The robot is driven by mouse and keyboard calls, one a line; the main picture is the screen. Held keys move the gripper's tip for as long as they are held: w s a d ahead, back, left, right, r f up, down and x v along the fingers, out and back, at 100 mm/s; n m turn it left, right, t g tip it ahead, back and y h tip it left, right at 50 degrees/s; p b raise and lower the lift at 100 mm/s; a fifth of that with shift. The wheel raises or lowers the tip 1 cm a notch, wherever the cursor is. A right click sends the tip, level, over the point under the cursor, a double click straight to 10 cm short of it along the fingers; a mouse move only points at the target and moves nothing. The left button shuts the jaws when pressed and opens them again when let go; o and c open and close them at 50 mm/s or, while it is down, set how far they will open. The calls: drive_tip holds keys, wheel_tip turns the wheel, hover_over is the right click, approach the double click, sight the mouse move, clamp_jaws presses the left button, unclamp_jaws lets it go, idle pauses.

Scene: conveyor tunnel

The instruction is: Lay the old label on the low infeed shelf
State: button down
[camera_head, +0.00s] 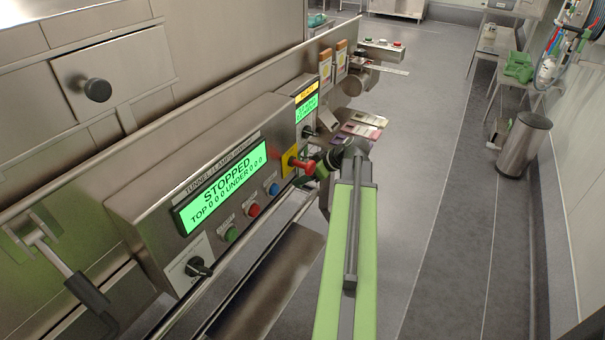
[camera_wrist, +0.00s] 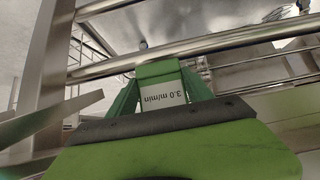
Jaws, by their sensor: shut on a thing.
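The old label (camera_wrist: 163,97) is a small white tag reading "3.0 m/min", upside down in the wrist view. My gripper (camera_wrist: 160,72) has its green fingers shut on it, in front of horizontal steel rails. In the head view my gripper (camera_head: 322,167) is beside the right end of the control panel, near the red knob on a yellow plate; the label cannot be made out there. A low surface with several coloured cards (camera_head: 362,128) lies beyond my gripper. I cannot tell whether this is the infeed shelf.
The control panel (camera_head: 228,185) shows "STOPPED" and has green, red and blue buttons. A steel rail (camera_head: 235,262) runs below it. A steel bin (camera_head: 522,145) and a bench with green items (camera_head: 518,68) stand at the right. The grey floor between is clear.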

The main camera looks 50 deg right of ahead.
drive_tip(key=s+d, duration=0.1)
drive_tip(key=s, duration=0.5)
drive_tip(key=shift+s+d, duration=0.15)
drive_tip(key=shift+d, duration=0.15)
idle(0.5)
